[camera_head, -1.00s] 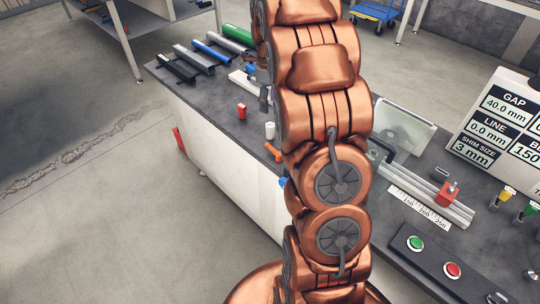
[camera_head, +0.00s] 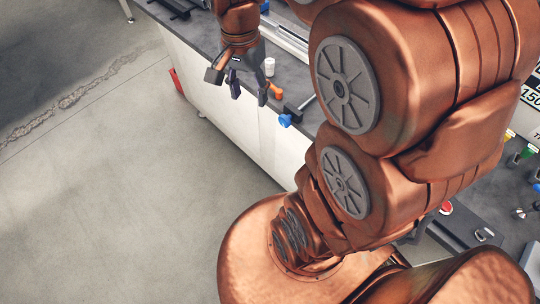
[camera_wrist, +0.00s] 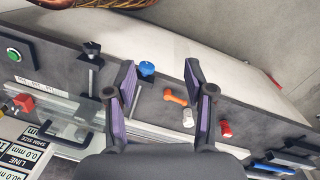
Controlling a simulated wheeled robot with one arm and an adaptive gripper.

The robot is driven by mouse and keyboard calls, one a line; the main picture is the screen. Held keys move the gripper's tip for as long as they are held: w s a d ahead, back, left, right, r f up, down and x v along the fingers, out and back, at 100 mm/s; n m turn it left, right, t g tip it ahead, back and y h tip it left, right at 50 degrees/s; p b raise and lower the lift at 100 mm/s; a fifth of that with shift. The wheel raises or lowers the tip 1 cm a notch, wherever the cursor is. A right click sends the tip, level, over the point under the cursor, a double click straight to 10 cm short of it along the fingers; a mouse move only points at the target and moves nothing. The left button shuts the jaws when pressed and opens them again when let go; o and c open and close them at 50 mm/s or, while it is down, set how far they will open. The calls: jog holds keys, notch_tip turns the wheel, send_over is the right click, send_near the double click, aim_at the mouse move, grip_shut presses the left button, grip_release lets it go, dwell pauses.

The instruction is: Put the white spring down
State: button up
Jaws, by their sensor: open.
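The white spring (camera_head: 269,67) looks like a small white cylinder. It stands on the grey bench top near its front edge. In the wrist view the white spring (camera_wrist: 188,118) shows between my fingers, close to the right one. My gripper (camera_head: 249,94) is open and empty, hanging at the bench's front edge just left of the spring, apart from it as far as I can tell. In the wrist view my gripper (camera_wrist: 159,68) shows its two purple-lined fingers wide apart.
An orange piece (camera_head: 275,90) and a blue knob (camera_head: 285,120) sit near the spring along the front edge. A red block (camera_wrist: 225,128) is beyond my right finger. A ruler and rail (camera_wrist: 55,97) lie to the left in the wrist view. Floor in front is clear.

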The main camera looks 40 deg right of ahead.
jog(key=s+a+f+n, duration=0.1)
jog(key=s+a+n, duration=0.1)
jog(key=s+n, duration=0.4)
jog(key=s+a+f+n, duration=0.1)
jog(key=s+a+n, duration=0.2)
jog(key=s+n, duration=0.3)
jog(key=s, duration=0.2)
jog(key=shift+s+a+f+g, duration=0.15)
jog(key=shift+s+a+g, duration=0.05)
jog(key=shift+s+g, duration=0.15)
jog(key=shift+d, duration=0.1)
